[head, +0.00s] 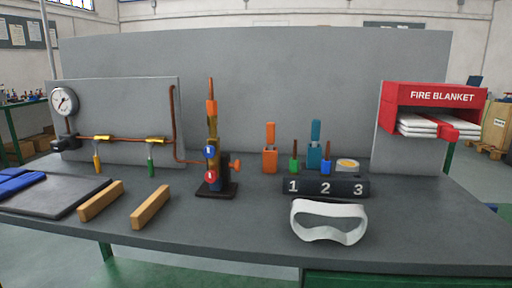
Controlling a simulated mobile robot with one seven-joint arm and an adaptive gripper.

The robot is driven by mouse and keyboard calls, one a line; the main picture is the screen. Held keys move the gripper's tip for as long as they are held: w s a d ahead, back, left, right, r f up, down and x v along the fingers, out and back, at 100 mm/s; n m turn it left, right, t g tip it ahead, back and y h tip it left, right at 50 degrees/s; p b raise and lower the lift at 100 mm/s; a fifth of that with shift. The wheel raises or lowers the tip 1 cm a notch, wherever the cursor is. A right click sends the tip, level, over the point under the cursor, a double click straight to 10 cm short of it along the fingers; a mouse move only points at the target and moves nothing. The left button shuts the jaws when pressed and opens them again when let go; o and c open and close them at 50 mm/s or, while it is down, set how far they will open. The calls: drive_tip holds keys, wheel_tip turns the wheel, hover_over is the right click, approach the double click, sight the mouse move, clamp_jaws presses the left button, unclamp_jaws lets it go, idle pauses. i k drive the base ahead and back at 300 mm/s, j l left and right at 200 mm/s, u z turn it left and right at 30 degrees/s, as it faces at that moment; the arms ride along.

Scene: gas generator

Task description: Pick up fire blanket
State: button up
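The fire blanket (418,126) is folded white cloth. It sits in a red holder (436,95) marked FIRE BLANKET, at the right in the head view. The holder is fixed to a grey upright panel (408,155) at the right end of the bench. White folds stick out below the holder's front, with a red tab (441,129) hanging at their right. The upper part of the blanket is hidden inside the holder. My gripper is not in view.
On the grey bench (240,228) stand a burner on a black base (217,189), a numbered black block (325,187), white goggles (329,221) and two wooden bars (150,207). A gauge with copper piping (64,102) is at left. The bench's front right is clear.

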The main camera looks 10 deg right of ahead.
sight(449, 128)
drive_tip(key=z, duration=1.2)
drive_tip(key=j+z, duration=0.25)
drive_tip(key=j, duration=0.15)
drive_tip(key=k+j+z, duration=0.1)
drive_tip(key=j+z, duration=0.15)
drive_tip(key=j, duration=0.15)
drive_tip(key=k+j+z, duration=0.25)
drive_tip(key=j, duration=0.15)
drive_tip(key=j+z, duration=0.25)
drive_tip(key=j, duration=0.15)
drive_tip(key=k+j+z, duration=0.3)
drive_tip(key=i+j, duration=0.15)
drive_tip(key=i, duration=0.35)
drive_tip(key=i+j, duration=0.15)
drive_tip(key=i, duration=0.4)
